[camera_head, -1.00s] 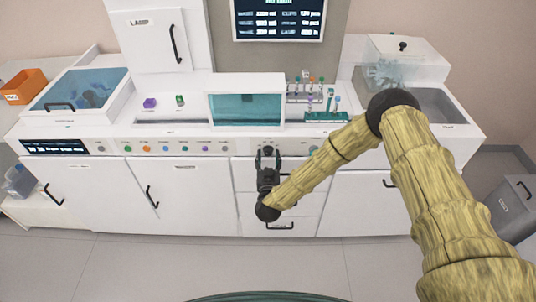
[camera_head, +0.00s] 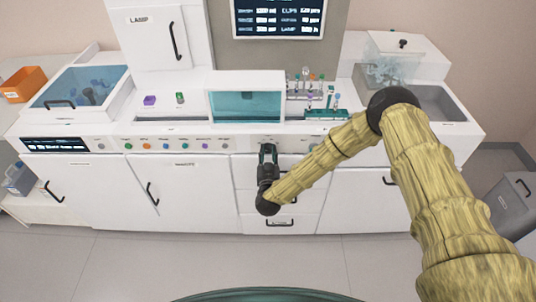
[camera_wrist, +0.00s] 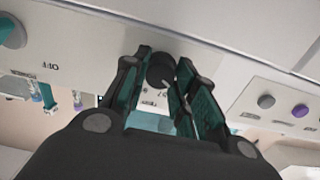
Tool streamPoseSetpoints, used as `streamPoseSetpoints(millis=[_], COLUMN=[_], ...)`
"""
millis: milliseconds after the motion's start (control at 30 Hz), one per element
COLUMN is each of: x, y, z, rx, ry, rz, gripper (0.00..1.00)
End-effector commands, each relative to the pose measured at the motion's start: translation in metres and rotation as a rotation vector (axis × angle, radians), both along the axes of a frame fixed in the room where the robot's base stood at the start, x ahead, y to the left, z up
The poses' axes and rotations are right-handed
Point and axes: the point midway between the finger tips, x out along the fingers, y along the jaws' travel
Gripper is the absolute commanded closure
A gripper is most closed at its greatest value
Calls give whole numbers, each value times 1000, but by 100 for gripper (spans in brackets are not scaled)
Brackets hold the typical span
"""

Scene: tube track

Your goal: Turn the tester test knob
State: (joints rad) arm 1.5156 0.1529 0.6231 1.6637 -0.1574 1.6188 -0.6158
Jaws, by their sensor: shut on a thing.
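The test knob (camera_wrist: 160,72) is a dark round knob on the white front panel of the counter; in the wrist view it sits between my fingertips. My gripper (camera_wrist: 163,78) is shut on it, with one teal-lined finger on each side. In the head view my gripper (camera_head: 268,149) reaches up to the panel below the teal glass window and hides the knob. The marks around the knob are partly covered by the fingers, so its setting cannot be read.
Several small coloured knobs (camera_head: 165,146) line the panel to the left. A teal knob (camera_wrist: 11,32) shows in the wrist view. A drawer handle (camera_head: 280,222) lies below my gripper. A tube rack (camera_head: 326,115) stands on the counter above. The floor in front is clear.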

Motion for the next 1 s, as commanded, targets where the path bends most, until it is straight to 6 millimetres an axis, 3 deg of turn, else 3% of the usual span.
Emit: streamPoseSetpoints(millis=[1000], x=[0], y=[-1], z=[-3], rx=[625], ry=[1], rz=[-2], gripper=[96])
